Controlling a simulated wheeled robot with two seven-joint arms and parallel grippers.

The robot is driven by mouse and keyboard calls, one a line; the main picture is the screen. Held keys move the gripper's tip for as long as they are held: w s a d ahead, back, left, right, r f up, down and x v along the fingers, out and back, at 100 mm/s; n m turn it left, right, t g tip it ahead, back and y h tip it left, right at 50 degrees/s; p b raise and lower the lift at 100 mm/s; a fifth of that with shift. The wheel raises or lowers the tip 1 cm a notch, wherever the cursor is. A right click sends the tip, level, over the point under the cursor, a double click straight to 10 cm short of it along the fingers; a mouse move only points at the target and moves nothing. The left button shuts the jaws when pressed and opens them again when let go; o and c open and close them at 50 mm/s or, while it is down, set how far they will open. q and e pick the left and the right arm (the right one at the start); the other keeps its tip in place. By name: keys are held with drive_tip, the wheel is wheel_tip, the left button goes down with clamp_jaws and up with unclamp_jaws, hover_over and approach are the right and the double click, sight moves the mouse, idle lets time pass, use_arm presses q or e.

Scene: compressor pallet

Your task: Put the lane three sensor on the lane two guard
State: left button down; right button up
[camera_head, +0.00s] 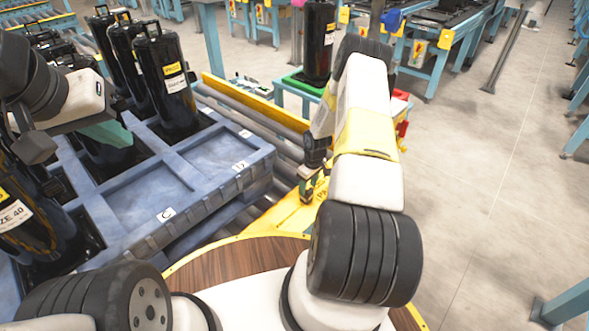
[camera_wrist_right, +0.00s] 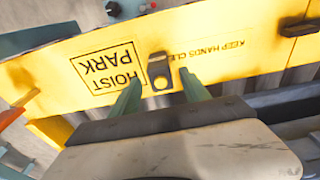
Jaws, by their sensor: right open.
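A small dark sensor (camera_wrist_right: 159,70) with a round pale-yellow face sits on a yellow guard plate (camera_wrist_right: 215,65) in the right wrist view. The plate reads "HOIST PARK" and "KEEP HANDS CLE…". My right gripper (camera_wrist_right: 161,86) is open, with its green fingers on either side of the sensor and a visible gap to each. In the head view my right gripper (camera_head: 313,184) is low over a yellow surface (camera_head: 292,214), partly hidden by my arm. My left gripper (camera_head: 108,132) is over the pallet; its jaw opening is unclear. I cannot tell the lane numbers.
A blue pallet (camera_head: 215,180) with empty bays and several black compressors (camera_head: 163,80) fills the left. A yellow rail (camera_head: 255,100) runs along the rollers (camera_head: 285,150) beside it. Another black cylinder (camera_head: 318,40) stands on a green-topped stand.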

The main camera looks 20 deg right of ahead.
drive_tip(key=s+a+r+m+t, duration=0.1)
drive_tip(key=s+a+r, duration=0.1)
drive_tip(key=r, duration=1)
drive_tip(key=s+a+r+m, duration=0.1)
drive_tip(key=r, duration=1.2)
drive_tip(key=s+a+r+t, duration=0.1)
drive_tip(key=s+a+r, duration=0.1)
drive_tip(key=r, duration=1)
drive_tip(key=s+a+r+m+t, duration=0.1)
drive_tip(key=s+a+r, duration=0.4)
drive_tip(key=s+r, duration=0.3)
drive_tip(key=s+a+r+m+t+y, duration=0.1)
drive_tip(key=s+a+r, duration=0.3)
drive_tip(key=s+r, duration=0.4)
drive_tip(key=s+m+t, duration=0.1)
drive_tip(key=s, duration=0.6)
drive_tip(key=shift+a+r+m+y, duration=0.3)
drive_tip(key=shift+a, duration=0.1)
drive_tip(key=shift+s, duration=0.1)
